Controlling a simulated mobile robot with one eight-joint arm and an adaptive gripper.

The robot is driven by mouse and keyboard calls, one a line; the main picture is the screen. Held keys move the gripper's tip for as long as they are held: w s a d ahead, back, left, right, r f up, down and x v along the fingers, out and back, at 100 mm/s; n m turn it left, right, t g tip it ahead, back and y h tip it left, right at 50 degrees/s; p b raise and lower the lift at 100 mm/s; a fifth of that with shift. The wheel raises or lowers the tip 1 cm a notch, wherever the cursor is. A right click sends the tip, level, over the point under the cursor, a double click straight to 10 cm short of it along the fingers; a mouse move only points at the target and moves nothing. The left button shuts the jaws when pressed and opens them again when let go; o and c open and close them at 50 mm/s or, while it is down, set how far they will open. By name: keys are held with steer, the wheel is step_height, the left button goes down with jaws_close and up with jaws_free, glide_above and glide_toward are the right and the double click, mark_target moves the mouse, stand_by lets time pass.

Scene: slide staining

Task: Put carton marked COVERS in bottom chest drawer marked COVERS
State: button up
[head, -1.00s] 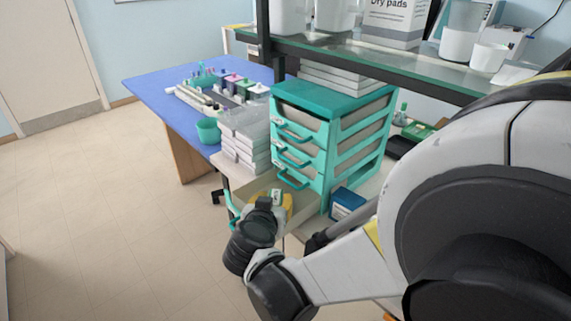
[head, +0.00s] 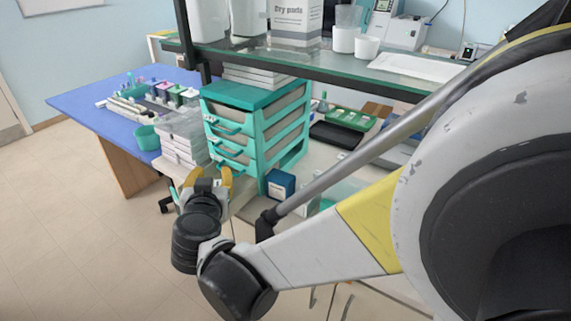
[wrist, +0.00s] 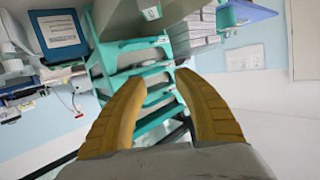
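My gripper (head: 207,174) is in front of the teal drawer chest (head: 250,96). Its yellow fingers are apart with nothing between them; the wrist view also shows the gripper (wrist: 158,80) open, with the chest (wrist: 135,46) beyond. The pale bottom drawer (wrist: 112,20) appears pulled out; my gripper hides most of it in the head view. A small white-and-dark item (wrist: 150,10) at the top edge of the wrist view seems to lie in that drawer; it may be the carton. I cannot read COVERS anywhere.
A blue box (head: 280,184) stands right of the chest. Stacked white boxes (head: 182,138) stand left of it, by the blue table (head: 90,103). A glass shelf (head: 330,62) runs above. The floor at left is clear.

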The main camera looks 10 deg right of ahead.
steer(key=s+d+r+n+t+y, duration=0.1)
steer(key=d+r+n+y, duration=0.15)
steer(key=r, duration=0.45)
steer(key=s+d+r+n+t+y, duration=0.1)
steer(key=d+r+n+y, duration=0.2)
steer(key=r, duration=0.5)
steer(key=s+d+f+m+g+h, duration=0.4)
steer(key=s+d+f+g, duration=0.6)
steer(key=s+d+f, duration=0.8)
steer(key=shift+s+d+f+h, duration=0.2)
steer(key=shift+s+d+h, duration=0.25)
steer(key=shift+s+d, duration=0.6)
